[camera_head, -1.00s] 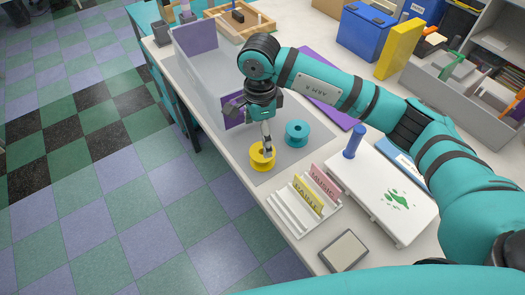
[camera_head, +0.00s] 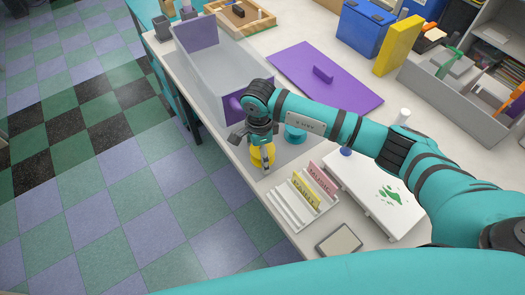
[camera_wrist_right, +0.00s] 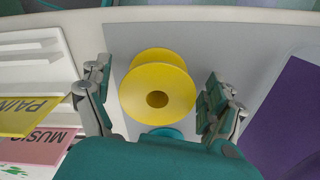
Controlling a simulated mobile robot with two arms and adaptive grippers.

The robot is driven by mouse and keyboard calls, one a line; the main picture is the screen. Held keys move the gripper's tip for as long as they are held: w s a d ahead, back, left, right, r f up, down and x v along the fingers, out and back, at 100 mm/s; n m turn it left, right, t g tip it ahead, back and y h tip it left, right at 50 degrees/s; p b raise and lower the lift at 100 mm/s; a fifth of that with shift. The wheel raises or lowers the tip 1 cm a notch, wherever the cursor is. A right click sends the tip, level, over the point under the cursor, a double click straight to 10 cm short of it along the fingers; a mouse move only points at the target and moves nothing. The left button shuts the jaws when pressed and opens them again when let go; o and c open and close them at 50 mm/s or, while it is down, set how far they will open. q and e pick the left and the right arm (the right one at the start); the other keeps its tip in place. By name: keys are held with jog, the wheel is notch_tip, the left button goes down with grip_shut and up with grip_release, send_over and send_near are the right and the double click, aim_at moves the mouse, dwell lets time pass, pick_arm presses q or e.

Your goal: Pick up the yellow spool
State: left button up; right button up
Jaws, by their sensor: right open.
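The yellow spool (camera_head: 257,157) stands on a grey mat (camera_head: 290,160) near the front edge of the table, partly hidden by my gripper in the head view. In the right wrist view the yellow spool (camera_wrist_right: 158,92) lies between the two spread fingers, with gaps on both sides. My right gripper (camera_head: 264,160) is open and points down over the spool; it also shows in the right wrist view (camera_wrist_right: 158,105). A teal spool (camera_head: 295,133) stands just behind, partly covered by my arm. My left gripper is not in view.
A card rack (camera_head: 285,207) with upright cards stands to the right of the spool, beside a white box (camera_head: 372,200). A grey bin with purple ends (camera_head: 195,33) is to the left. A purple lid (camera_head: 345,85) lies behind my arm.

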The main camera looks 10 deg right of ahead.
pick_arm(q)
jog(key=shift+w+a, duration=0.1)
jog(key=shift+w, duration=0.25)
pick_arm(e)
jog(key=c, duration=1.2)
jog(key=shift+r, duration=0.1)
